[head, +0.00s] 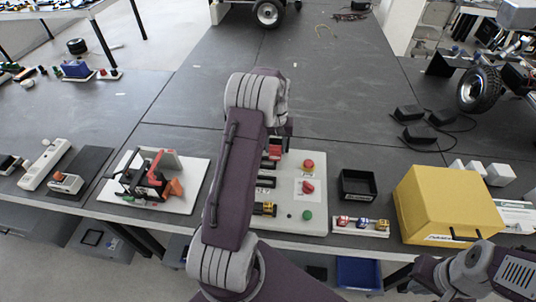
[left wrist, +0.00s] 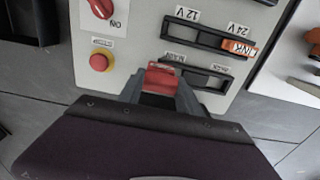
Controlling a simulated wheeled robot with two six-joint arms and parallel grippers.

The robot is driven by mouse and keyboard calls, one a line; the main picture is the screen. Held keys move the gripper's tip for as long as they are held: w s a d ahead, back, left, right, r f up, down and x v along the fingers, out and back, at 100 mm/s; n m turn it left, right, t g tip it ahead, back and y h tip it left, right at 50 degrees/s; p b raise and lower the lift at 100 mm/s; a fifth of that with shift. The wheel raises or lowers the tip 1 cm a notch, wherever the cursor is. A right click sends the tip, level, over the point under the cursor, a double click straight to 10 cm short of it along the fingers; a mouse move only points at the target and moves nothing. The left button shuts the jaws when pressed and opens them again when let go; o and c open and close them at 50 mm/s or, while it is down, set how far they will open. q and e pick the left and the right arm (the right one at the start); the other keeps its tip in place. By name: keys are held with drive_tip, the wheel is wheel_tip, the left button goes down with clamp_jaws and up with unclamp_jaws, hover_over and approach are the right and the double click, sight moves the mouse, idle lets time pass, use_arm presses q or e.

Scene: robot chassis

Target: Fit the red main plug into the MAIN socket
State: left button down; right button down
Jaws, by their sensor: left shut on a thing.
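The red main plug (left wrist: 163,78) is between the fingers of my left gripper (left wrist: 160,90), which is shut on it. It is at the left end of the lower dark slot row (left wrist: 205,80) in the left wrist view, beside a label that seems to read MAIN. I cannot tell whether the plug is seated; the fingers and wrist hide its near side. In the head view, the plug (head: 274,153) shows beside my left arm, which covers part of the pale panel (head: 325,222). My right arm shows at the lower right, but its gripper is not visible.
The panel has a red rotary switch (left wrist: 103,8), a red button (left wrist: 101,62), a green button (head: 307,215) and 12V and 24V slots with an orange plug (left wrist: 238,47). A black tray (head: 358,187) and yellow box (head: 447,205) stand right.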

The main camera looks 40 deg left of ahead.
use_arm(q)
drive_tip(key=a+f, duration=0.1)
drive_tip(key=f, duration=0.1)
drive_tip(key=a+f, duration=0.1)
drive_tip(key=f, duration=0.1)
drive_tip(key=a+f+p, duration=0.1)
drive_tip(key=shift+a+f, duration=0.3)
drive_tip(key=shift+f, duration=0.1)
drive_tip(key=shift+w+f, duration=0.15)
drive_tip(key=shift+f, duration=0.1)
drive_tip(key=shift+f, duration=0.1)
drive_tip(key=c, duration=0.8)
unclamp_jaws()
